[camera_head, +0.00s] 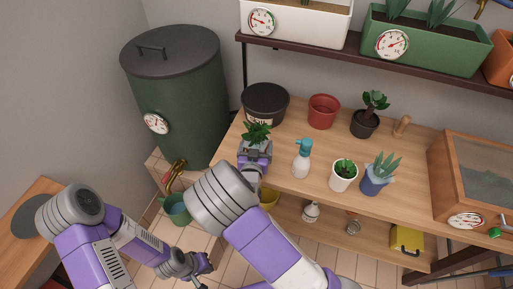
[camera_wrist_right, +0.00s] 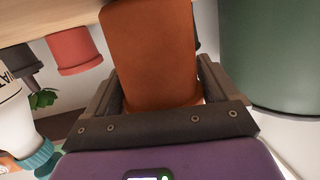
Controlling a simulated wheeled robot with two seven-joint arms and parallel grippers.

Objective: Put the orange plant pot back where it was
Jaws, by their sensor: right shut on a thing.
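My right gripper (camera_head: 256,152) is shut on the orange plant pot (camera_wrist_right: 150,55), which sits between its two fingers in the right wrist view. In the head view the gripper hides most of the pot, and green leaves (camera_head: 256,132) show above it. The gripper is at the left end of the wooden bench (camera_head: 290,150), in front of the black bucket (camera_head: 265,104). I cannot tell whether the pot touches the bench. My left gripper (camera_head: 204,274) is low over the floor, its fingers apart and empty.
On the bench stand a red pot (camera_head: 323,111), a dark potted plant (camera_head: 365,123), a spray bottle (camera_head: 301,160), a white pot (camera_head: 343,178) and a blue pot (camera_head: 375,184). A green barrel (camera_head: 190,110) stands left. A shelf (camera_head: 300,47) with planters runs above.

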